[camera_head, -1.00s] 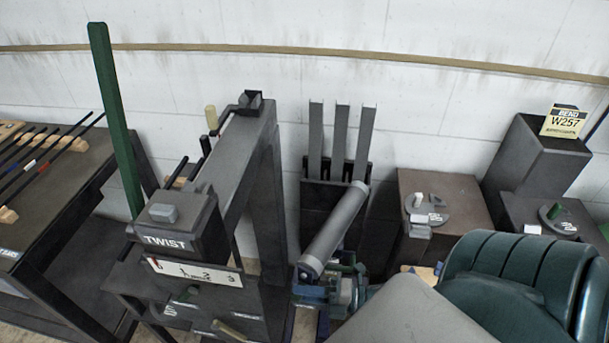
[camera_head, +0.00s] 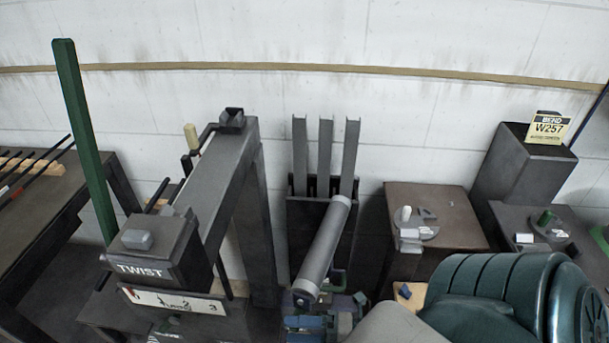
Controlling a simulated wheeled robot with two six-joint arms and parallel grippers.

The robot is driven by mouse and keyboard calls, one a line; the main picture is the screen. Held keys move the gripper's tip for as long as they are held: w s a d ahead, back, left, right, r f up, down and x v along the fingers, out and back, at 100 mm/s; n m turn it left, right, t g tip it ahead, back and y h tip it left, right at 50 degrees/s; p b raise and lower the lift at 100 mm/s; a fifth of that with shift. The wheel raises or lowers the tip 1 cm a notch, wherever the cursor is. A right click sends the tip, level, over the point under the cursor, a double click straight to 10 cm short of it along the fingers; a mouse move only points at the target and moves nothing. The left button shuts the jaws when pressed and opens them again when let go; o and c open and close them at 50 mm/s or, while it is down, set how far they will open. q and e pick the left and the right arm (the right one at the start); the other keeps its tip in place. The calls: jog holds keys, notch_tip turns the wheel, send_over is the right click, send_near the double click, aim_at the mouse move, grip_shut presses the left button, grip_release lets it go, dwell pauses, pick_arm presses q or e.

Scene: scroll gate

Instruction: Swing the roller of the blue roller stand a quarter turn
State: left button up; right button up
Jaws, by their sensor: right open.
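The roller (camera_head: 325,245) is a grey cylinder in the middle of the head view. It slants from the lower left, near end, to the upper right, far end, where a lighter band shows. My left gripper is not in view.
A dark TWIST machine (camera_head: 150,268) with a long grey beam stands at left. A dark rack (camera_head: 300,215) with upright grey bars is behind the roller. A brown-topped bench (camera_head: 452,215) and a dark block with a W257 sign (camera_head: 548,127) stand at right.

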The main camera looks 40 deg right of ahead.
jog(key=s+a, duration=0.2)
jog(key=s+a+r+b, duration=0.1)
jog(key=s+a, duration=0.1)
jog(key=s, duration=0.1)
jog(key=s+a+r, duration=0.1)
jog(key=s+a, duration=0.1)
jog(key=shift+s+a+b, duration=0.2)
jog(key=shift+a+b, duration=0.05)
jog(key=shift+b, duration=0.15)
jog(key=shift+c, duration=0.9)
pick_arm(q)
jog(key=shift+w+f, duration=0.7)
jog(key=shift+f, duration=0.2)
pick_arm(e)
jog(key=shift+s+a+r, duration=0.15)
jog(key=shift+s+a, duration=0.45)
jog(key=shift+s, duration=0.3)
jog(key=shift+c, duration=0.4)
